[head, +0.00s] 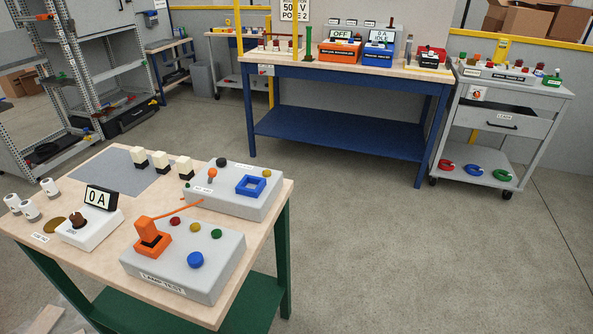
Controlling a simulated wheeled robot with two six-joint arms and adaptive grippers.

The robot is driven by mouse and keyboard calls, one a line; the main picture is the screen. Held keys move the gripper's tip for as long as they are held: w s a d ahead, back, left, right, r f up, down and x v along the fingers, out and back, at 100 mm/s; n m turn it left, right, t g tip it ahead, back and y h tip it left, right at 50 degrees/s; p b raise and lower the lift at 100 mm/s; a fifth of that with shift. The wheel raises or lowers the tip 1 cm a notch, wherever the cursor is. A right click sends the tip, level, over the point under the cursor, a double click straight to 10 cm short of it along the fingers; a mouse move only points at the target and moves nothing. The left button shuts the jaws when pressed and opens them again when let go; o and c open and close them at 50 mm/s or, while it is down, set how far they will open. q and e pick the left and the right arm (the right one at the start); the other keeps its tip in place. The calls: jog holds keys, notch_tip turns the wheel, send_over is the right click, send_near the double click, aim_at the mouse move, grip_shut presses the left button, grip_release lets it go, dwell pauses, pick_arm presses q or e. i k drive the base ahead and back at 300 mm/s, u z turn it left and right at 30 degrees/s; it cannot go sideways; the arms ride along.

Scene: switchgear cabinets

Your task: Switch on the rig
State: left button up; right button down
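Neither of my grippers is in view. On the blue bench (340,117) at the back stand an orange unit (339,52) with a display reading "OFF" and a blue unit (378,54) with a display reading "0 A IDLE". On the near table (105,158), a white box (90,229) with a dark knob carries a display (97,198) reading "0 A". A grey "LAMP TEST" box (215,262) has an orange lever and several round coloured parts. Which unit is the rig, I cannot tell.
Another grey box (233,192) with a blue square frame and several pale blocks share the near table. A grey cart (508,120) stands right of the blue bench. Shelving (66,75) fills the left back. Clear floor (390,240) lies between table, bench and cart.

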aim_at(212, 172)
jog(key=z, duration=0.35)
jog(key=i, duration=0.8)
jog(key=u, duration=2.15)
